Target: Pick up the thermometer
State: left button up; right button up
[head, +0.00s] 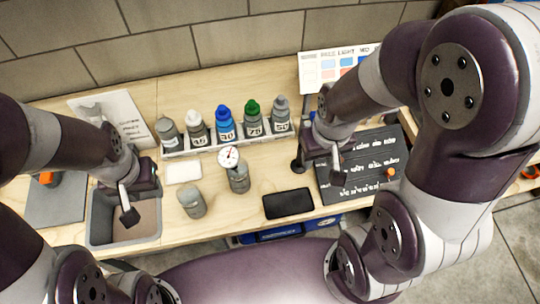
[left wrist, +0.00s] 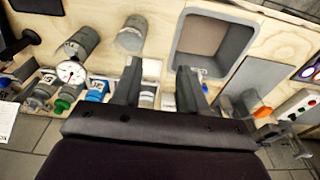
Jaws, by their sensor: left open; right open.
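The thermometer (head: 229,157) has a round white dial and stands in or against a grey cylindrical cup (head: 239,180) near the middle of the bench. Its stem is hidden. In the left wrist view the dial (left wrist: 70,72) is at the left, outside the fingers. My left gripper (head: 130,205) is open and empty over the grey bin, left of the thermometer; its fingers also show in the left wrist view (left wrist: 158,72). My right gripper (head: 318,167) is open, to the right of the thermometer near the dark board, with nothing visible between its fingers.
Several capped bottles (head: 225,122) stand in a row behind the thermometer. A second grey cylinder (head: 192,203), a white pad (head: 184,172) and a black flat item (head: 288,204) lie nearby. The grey bin (head: 95,222) is at left, the dark lettered board (head: 370,150) at right.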

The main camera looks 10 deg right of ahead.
aim_at(228, 157)
jog(key=k+j+z, duration=0.1)
jog(key=j+z, duration=0.15)
jog(key=z, duration=0.15)
jog(key=k+j+z, duration=0.15)
jog(key=z, duration=0.2)
jog(key=k+j+z, duration=0.15)
jog(key=j+z, duration=0.25)
jog(key=l, duration=0.1)
